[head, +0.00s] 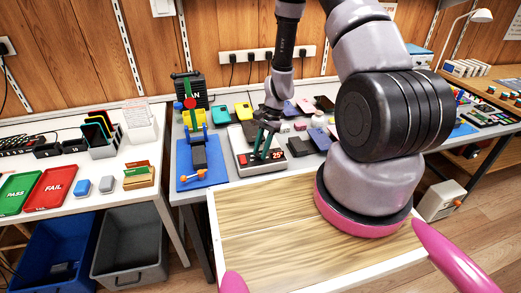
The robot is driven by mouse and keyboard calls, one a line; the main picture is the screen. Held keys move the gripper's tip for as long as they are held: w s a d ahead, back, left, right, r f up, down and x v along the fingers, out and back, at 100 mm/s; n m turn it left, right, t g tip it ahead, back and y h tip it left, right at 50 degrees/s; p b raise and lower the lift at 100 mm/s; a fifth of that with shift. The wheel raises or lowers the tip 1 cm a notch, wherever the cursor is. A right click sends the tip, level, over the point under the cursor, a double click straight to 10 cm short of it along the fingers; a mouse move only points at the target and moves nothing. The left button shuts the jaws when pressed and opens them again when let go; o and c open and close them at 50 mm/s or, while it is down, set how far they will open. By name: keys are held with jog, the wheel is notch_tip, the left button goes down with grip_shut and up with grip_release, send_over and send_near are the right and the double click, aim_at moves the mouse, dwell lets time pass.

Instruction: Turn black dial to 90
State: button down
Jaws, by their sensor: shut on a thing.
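In the head view, a white device (245,162) with a dark front panel stands on the grey table. A small red display (277,155) on the panel reads about 25. My gripper (262,155) points down at the device's front panel, with dark green fingers just left of the display. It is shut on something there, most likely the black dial. The dial itself is hidden by the fingers, so its pointer and marks cannot be read.
A blue mat (200,179) with a yellow and black fixture lies left of the device. Several coloured phones lie behind and right of it. A green tray (18,190) and red tray (50,189) sit on the left table. A wooden board (270,235) spans the front.

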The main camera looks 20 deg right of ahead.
jog(key=shift+m, duration=0.6)
jog(key=c, duration=0.6)
grip_release()
jog(key=v, duration=1.1)
jog(key=shift+s+d, duration=0.1)
jog(key=shift+s, duration=0.1)
